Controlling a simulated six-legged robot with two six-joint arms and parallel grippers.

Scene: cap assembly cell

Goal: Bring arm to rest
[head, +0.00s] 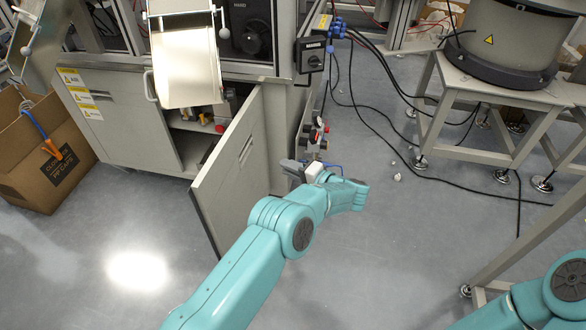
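My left arm (262,250) is teal and reaches up from the bottom middle of the head view. Its wrist bends back to the left, and my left gripper (297,168) is grey and small beside the upper right edge of the open cabinet door (243,160). I cannot tell whether its fingers are apart or whether they touch the door. Part of my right arm (560,292) shows at the lower right corner. My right gripper is out of view.
The grey cabinet (118,118) stands open, with small red and white items inside. A cardboard box (45,150) is at left. A metal bin (187,68) hangs above. A round feeder (512,42) sits on a frame at right. Black cables cross the floor. Floor at lower left is clear.

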